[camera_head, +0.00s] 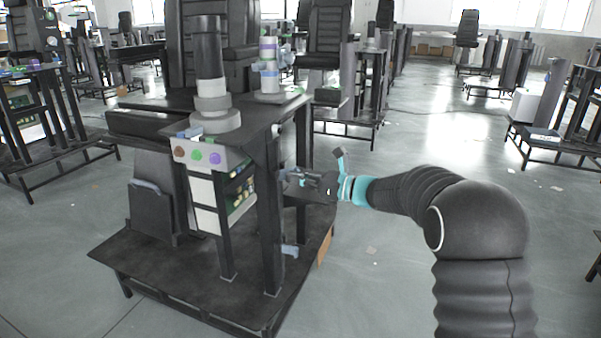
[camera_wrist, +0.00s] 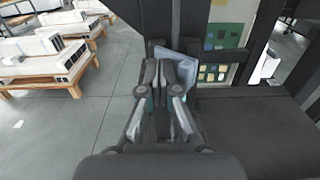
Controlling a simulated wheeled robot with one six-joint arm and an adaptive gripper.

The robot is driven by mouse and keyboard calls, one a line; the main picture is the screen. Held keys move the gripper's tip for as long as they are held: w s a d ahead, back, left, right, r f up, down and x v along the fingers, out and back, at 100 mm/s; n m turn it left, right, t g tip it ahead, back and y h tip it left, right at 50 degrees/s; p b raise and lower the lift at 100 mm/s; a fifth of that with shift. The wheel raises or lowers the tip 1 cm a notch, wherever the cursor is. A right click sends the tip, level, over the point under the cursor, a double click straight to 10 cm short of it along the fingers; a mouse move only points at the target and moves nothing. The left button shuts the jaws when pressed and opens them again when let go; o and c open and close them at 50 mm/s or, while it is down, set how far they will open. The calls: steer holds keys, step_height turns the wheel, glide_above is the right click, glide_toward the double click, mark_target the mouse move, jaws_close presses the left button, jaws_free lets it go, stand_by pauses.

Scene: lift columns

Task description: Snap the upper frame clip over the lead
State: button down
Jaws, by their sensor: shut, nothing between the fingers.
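The upper frame clip (camera_wrist: 178,54) is a pale blue-grey piece at the dark post in the wrist view. It lies just beyond my fingertips and is partly hidden by them. In the head view my gripper (camera_head: 296,175) is beside the right-hand post of the workstation, where the clip is hard to make out. In the wrist view my gripper (camera_wrist: 168,75) is shut and empty, its tips at or very near the clip; I cannot tell whether they touch. A lower blue-grey clip (camera_head: 290,250) sits further down the same post. I cannot make out the lead.
The workstation has a dark base platform (camera_head: 185,262), a panel with coloured buttons (camera_head: 197,155) and a green circuit board (camera_wrist: 222,38) behind the posts. A stacked grey column (camera_head: 212,88) stands on top. Open floor (camera_head: 385,240) lies to the right.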

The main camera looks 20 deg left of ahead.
steer(key=shift+s+d, duration=0.15)
steer(key=shift+d, duration=2.05)
steer(key=shift+w+p, duration=0.55)
steer(key=shift+w, duration=0.55)
steer(key=shift+w+a, duration=0.1)
steer(key=shift+a, duration=0.75)
steer(key=d, duration=0.7)
steer(key=shift+s, duration=0.3)
